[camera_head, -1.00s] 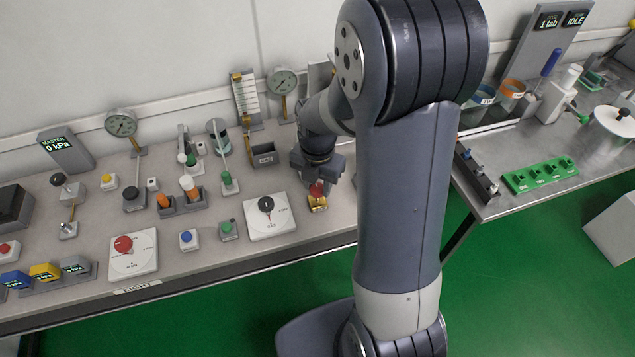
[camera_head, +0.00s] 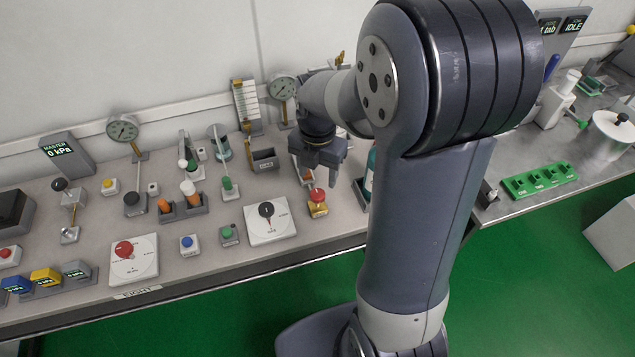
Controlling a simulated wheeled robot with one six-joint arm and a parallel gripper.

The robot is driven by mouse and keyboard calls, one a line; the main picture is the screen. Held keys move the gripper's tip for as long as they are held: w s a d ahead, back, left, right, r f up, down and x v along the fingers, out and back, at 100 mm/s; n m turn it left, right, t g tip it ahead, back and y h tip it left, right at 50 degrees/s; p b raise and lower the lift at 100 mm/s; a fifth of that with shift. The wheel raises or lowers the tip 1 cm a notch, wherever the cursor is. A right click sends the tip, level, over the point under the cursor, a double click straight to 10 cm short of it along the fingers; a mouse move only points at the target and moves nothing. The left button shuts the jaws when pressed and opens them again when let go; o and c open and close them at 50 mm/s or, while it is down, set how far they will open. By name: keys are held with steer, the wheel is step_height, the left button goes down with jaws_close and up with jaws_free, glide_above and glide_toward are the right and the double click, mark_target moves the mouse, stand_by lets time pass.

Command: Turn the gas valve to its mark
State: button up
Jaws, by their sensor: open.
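A small yellow block with a red knob (camera_head: 318,197) stands near the bench's front edge; it may be the gas valve, but no label is readable. Two white dial plates also carry knobs: one black knob (camera_head: 266,210) to its left, and one red knob (camera_head: 124,250) further left. I cannot read their marks clearly. My gripper (camera_head: 317,172) is open and points down, just behind and above the yellow block, apart from its red knob. An orange-topped item (camera_head: 308,175) shows beneath the fingers. My arm hides the bench to the right.
A grey bin (camera_head: 264,160) and a green-based lever (camera_head: 230,187) stand left of my gripper. A teal bottle (camera_head: 370,170) shows beside my arm. Gauges (camera_head: 123,128) line the back. A green rack (camera_head: 540,181) lies on the right bench. Small buttons crowd the front left.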

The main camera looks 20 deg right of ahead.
mark_target(318, 193)
step_height(318, 193, up, 4)
steer(key=shift+r, duration=0.15)
stand_by(0.3)
step_height(318, 193, down, 11)
steer(key=shift+r, duration=0.1)
stand_by(0.4)
stand_by(0.4)
